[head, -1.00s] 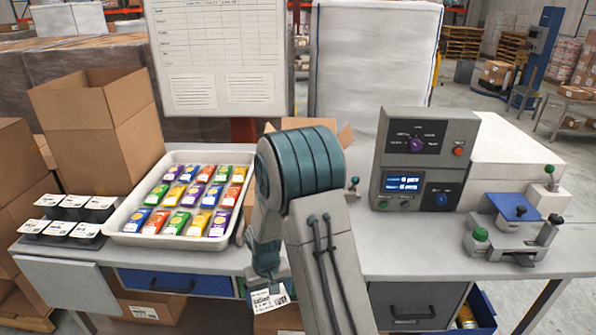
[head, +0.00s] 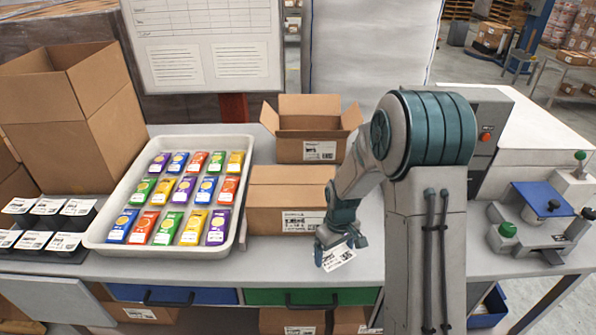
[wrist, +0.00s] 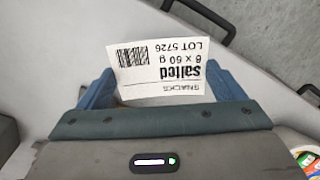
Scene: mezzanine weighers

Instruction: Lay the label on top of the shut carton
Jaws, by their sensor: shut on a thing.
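My gripper (head: 338,250) is shut on a white label (head: 339,257) with black print. The label is apart from the carton, tilted, near the bench's front edge. My arm hides part of the carton's right side.
An open carton (head: 307,133) with raised flaps stands behind the shut one. A white tray (head: 97,236) of colourful packs is left. A blue-topped device (head: 542,200) is on the right. Drawer handles (head: 312,302) stick out below the bench edge (head: 270,276).

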